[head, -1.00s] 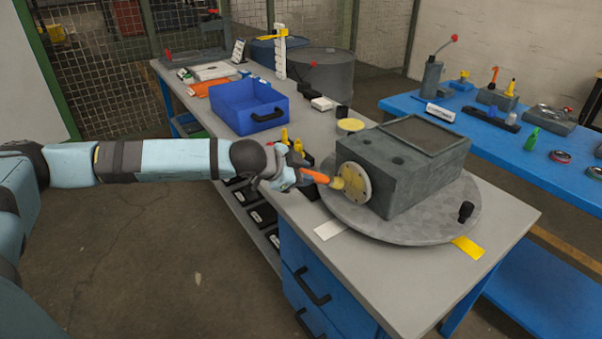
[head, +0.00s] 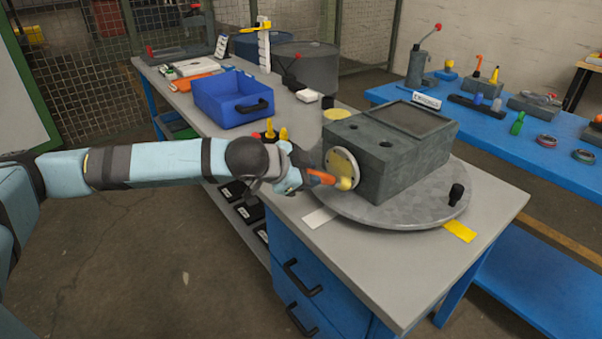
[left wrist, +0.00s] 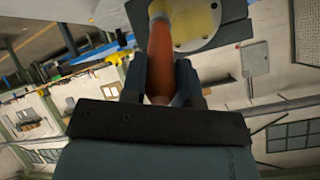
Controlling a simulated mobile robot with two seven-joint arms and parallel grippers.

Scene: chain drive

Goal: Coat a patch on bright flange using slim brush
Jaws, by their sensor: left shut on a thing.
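The slim brush (head: 322,177) has an orange handle and a yellowish tip. My left gripper (head: 303,174) is shut on its handle, and the handle also shows between the fingers in the left wrist view (left wrist: 162,60). The bright flange (head: 341,165) is a pale round disc with bolt holes on the left face of a grey block (head: 400,150). In the left wrist view the flange (left wrist: 205,38) bears a yellow patch behind the brush. My right gripper is not in view.
The block sits on a round grey turntable (head: 390,212) with a black knob (head: 456,194). A blue bin (head: 233,98) and yellow-tipped bottles (head: 283,134) stand behind my left arm. A blue bench (head: 560,160) is at right.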

